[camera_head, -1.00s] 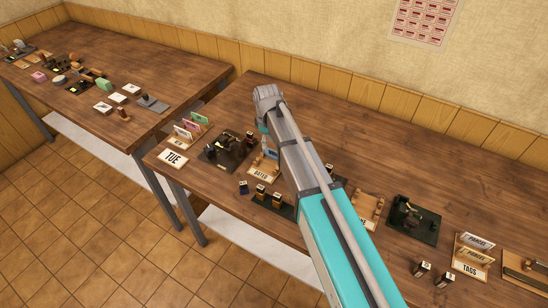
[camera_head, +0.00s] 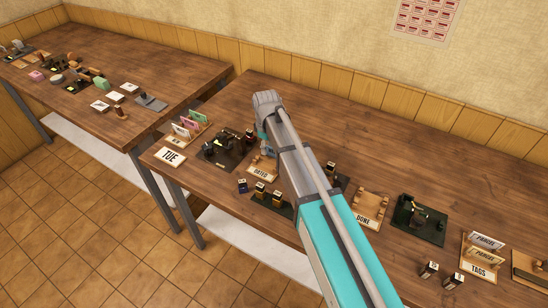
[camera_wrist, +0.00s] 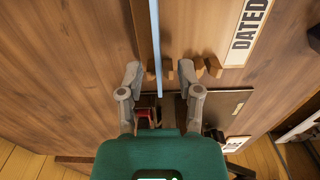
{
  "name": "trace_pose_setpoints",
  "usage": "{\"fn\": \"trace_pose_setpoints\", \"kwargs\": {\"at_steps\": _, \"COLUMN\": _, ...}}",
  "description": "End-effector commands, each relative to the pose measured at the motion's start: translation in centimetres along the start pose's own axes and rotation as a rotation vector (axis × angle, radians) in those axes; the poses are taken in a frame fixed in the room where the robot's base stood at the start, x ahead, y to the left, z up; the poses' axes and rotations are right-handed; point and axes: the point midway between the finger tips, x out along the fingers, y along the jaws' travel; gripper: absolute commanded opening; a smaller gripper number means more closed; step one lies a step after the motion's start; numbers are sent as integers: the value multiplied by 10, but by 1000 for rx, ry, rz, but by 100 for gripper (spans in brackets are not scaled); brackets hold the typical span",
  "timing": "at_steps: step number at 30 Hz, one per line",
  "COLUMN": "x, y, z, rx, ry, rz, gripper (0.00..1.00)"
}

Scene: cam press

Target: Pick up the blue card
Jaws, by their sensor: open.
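The blue card (camera_wrist: 156,40) shows in the wrist view as a thin pale blue strip, seen nearly edge-on. It stands at the wooden tray labelled DATED (camera_wrist: 247,32). My gripper (camera_wrist: 160,72) is open, with one finger on each side of the card's line. The card looks clear of both fingers; the gap in depth is hard to judge. In the head view my arm hides most of the gripper and the card, and the DATED tray (camera_head: 262,171) shows just left of the arm.
A dark stamping press (camera_head: 228,145) and a rack of coloured cards (camera_head: 187,130) stand left of the arm. A DONE tray (camera_head: 369,207), another press (camera_head: 420,218) and a TAGS rack (camera_head: 480,268) stand to the right. The back of the table is clear.

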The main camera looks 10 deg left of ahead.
Motion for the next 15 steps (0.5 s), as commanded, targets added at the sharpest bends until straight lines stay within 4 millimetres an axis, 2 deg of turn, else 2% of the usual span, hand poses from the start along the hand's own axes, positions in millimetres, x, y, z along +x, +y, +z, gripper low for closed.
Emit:
{"fn": "trace_pose_setpoints", "kwargs": {"at_steps": 1, "x": 7, "y": 0, "z": 0, "rx": 0, "ry": 0, "rz": 0, "gripper": 46}}
{"fn": "trace_pose_setpoints", "kwargs": {"at_steps": 4, "x": 11, "y": 0, "z": 0, "rx": 0, "ry": 0, "rz": 0, "gripper": 46}}
{"fn": "trace_pose_setpoints", "kwargs": {"at_steps": 15, "x": 12, "y": 0, "z": 0, "rx": 0, "ry": 0, "rz": 0, "gripper": 46}}
